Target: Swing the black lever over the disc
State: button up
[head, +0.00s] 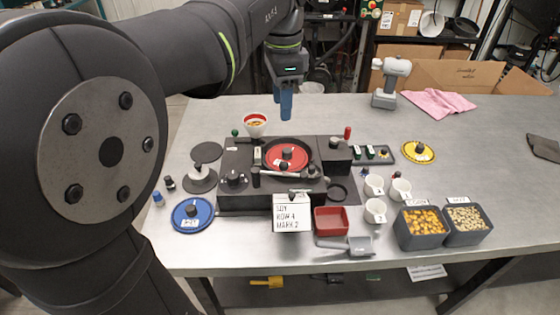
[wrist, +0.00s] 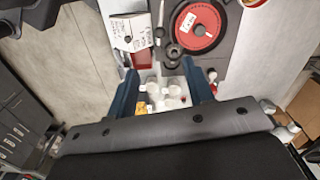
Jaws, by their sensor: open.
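A red disc (head: 273,159) with a black rim and centre knob sits on the black seed meter (head: 240,200); the disc also shows at the top of the wrist view (wrist: 207,42). The black lever (head: 283,176) lies along the near edge of the disc, beside it rather than across its middle.
A white card (head: 287,214) stands at the meter's front, with a red tray (head: 331,221) beside it. White cups (head: 375,211) and two seed bins (head: 421,240) stand to the right. A funnel bowl (head: 255,127) is behind the meter. The table's back left is clear.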

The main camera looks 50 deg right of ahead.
aim_at(284, 163)
jog(key=f+n, duration=0.2)
jog(key=f, duration=0.3)
jog(key=f+n, duration=0.3)
jog(key=f, duration=0.3)
jog(key=f+n, duration=0.2)
jog(key=f, duration=0.3)
jog(key=shift+s+d+f+n, duration=0.15)
jog(key=shift+s+d+n, duration=0.05)
jog(key=shift+n, duration=0.2)
jog(key=shift+c, duration=0.4)
grip_shut()
